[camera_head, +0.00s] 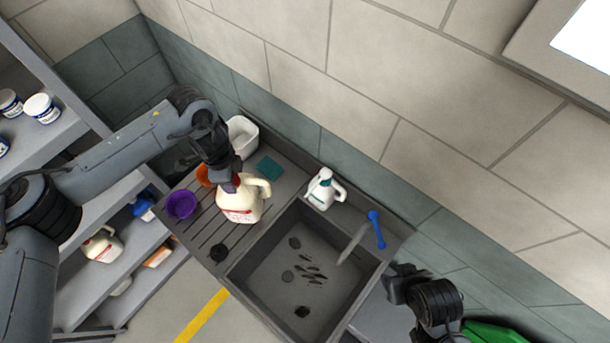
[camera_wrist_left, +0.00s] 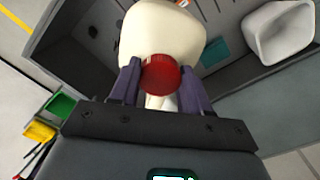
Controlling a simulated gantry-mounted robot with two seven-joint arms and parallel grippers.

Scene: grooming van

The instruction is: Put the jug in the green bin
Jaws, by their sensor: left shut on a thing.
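A cream jug (camera_head: 240,207) with a handle and red lettering is at the ribbed draining board, left of the sink basin. My left gripper (camera_head: 229,182) is shut on it at the neck. In the left wrist view its red cap (camera_wrist_left: 161,74) sits between the two fingers (camera_wrist_left: 160,80). I cannot tell whether the jug's base touches the board. A green object (camera_head: 492,332), perhaps the green bin, is cut off at the bottom right. A green container (camera_wrist_left: 61,106) shows in the left wrist view. My right gripper (camera_head: 397,284) is right of the sink; its fingers are unclear.
A white bottle (camera_head: 322,190) and blue tap handle (camera_head: 376,230) stand behind the sink basin (camera_head: 300,268). A purple bowl (camera_head: 181,204), orange cup (camera_head: 203,175), white tub (camera_head: 243,135) and teal sponge (camera_head: 269,168) surround the jug. Shelves (camera_head: 75,150) are at left.

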